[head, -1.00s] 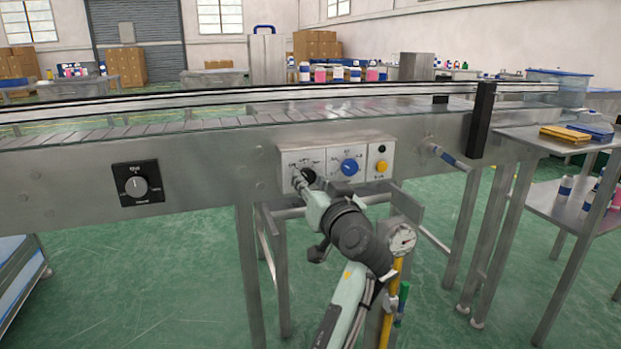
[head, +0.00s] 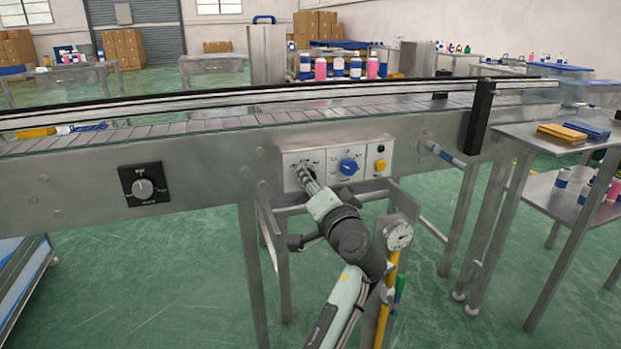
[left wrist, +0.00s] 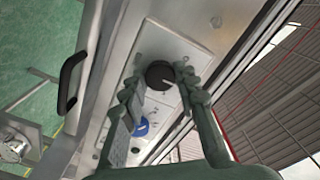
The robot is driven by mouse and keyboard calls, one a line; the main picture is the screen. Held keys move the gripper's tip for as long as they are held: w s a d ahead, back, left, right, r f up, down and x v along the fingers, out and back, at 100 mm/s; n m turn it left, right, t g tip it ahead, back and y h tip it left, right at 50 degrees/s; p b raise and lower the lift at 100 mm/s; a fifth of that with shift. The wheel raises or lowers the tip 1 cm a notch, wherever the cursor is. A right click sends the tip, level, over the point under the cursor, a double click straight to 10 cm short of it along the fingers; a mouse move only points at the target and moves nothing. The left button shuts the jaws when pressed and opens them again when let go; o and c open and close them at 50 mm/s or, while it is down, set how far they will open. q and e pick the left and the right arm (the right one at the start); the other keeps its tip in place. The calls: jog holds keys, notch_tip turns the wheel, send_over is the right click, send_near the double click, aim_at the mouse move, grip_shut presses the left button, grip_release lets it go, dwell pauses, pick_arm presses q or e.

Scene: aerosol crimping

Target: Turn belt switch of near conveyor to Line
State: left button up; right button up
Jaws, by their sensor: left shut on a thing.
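The near conveyor (head: 220,160) runs across the head view, with a grey control panel (head: 327,170) on its front side. The panel carries a black belt switch knob at its left, a blue knob (head: 349,167) in its middle and a yellow button (head: 380,165) at its right. My left gripper (head: 307,176) is at the black knob and hides most of it in the head view. In the left wrist view, the black knob (left wrist: 159,74) sits between the fingertips of my left gripper (left wrist: 155,80), which is shut on it. The knob's printed labels are too small to read. My right gripper is out of view.
A separate black dial (head: 143,187) is on the conveyor side at the left. A black post (head: 478,118) and a steel table (head: 560,135) are at the right.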

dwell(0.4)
pick_arm(q)
jog(key=o, duration=1.2)
jog(key=shift+c, duration=0.2)
notch_tip(320, 180, up, 10)
